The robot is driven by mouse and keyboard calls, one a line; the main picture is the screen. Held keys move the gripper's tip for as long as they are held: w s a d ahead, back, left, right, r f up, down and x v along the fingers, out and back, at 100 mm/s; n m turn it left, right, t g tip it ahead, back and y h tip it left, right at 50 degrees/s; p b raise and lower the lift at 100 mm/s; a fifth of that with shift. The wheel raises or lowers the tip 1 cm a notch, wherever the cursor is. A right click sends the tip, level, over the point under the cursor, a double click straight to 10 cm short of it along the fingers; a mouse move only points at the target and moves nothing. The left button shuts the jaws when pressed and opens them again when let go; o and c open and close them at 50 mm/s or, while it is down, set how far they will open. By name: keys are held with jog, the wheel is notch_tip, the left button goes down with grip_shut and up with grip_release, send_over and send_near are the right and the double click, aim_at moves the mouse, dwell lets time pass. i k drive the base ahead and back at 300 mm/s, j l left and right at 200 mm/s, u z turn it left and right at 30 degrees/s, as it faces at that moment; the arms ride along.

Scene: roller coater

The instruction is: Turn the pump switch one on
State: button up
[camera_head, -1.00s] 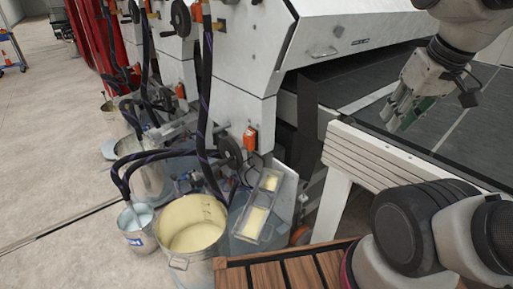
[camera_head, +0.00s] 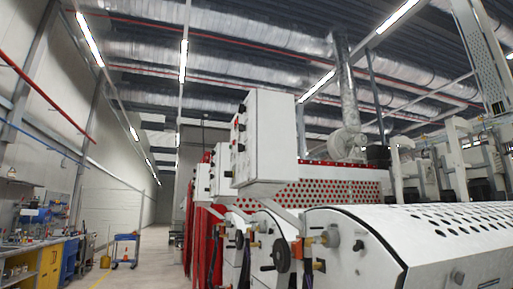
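A white control box (camera_head: 272,140) hangs nearest on the coating line, with dark and red knobs (camera_head: 240,108) on its left side face, seen at a steep angle. A second control box (camera_head: 221,172) and a third box (camera_head: 202,184) stand behind it. Orange parts (camera_head: 298,248) sit on the nearest machine's left side, near a dark handwheel (camera_head: 281,256). I cannot tell which of these is pump switch one, or how any knob is set. My gripper is outside this view.
The nearest machine's white cover (camera_head: 350,245) fills the lower right. A workbench (camera_head: 40,262) with tools lines the left wall, and a blue trolley (camera_head: 125,250) stands further back. Floor (camera_head: 150,275) is open between the bench and the machines.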

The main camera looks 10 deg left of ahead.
aim_at(242, 147)
jog(key=k+j, duration=0.55)
jog(key=j, duration=0.75)
jog(key=k+j+z, duration=0.1)
jog(key=j, duration=0.65)
